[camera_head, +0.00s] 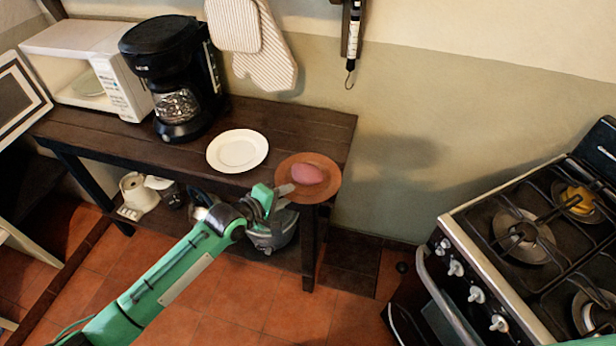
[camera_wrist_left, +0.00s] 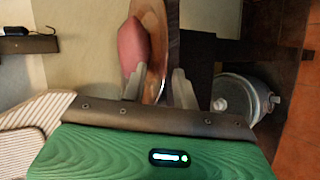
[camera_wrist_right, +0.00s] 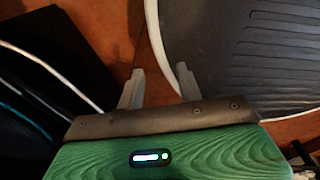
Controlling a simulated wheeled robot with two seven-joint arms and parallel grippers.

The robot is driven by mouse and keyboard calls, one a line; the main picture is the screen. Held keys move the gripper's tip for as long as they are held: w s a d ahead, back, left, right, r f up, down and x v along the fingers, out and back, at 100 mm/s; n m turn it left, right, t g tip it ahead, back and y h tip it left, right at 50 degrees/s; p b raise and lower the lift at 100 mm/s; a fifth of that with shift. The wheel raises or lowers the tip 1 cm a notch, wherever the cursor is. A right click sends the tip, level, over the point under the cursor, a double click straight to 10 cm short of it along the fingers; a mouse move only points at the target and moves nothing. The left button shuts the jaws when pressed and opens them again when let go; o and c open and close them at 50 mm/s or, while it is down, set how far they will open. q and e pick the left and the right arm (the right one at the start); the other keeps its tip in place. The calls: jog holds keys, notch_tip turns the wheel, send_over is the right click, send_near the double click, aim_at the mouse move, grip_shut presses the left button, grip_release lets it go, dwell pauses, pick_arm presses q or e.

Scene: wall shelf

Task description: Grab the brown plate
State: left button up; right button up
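The brown plate (camera_head: 325,187) is at the right end of the dark wooden table, its front part reaching past the edge. A pink, rounded item (camera_head: 307,173) lies on it. My left gripper (camera_head: 285,190) is at the plate's left side. In the left wrist view, the brown plate (camera_wrist_left: 155,70) shows nearly edge-on, its rim between the two spread fingers of my left gripper (camera_wrist_left: 158,88). The pink item (camera_wrist_left: 133,45) is close to one finger; whether they touch is unclear. My right gripper (camera_wrist_right: 160,82) is open and empty, seen only in the right wrist view.
A white plate (camera_head: 238,151) lies left of the brown one on the table (camera_head: 300,125). A black coffee maker (camera_head: 172,75) and white microwave (camera_head: 85,65) stand further left. A metal pot (camera_head: 272,232) is below the tabletop. A stove (camera_head: 530,240) stands at right.

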pick_arm(q)
jog(key=shift+w+d+f, duration=0.1)
jog(key=shift+w, duration=0.05)
grip_shut()
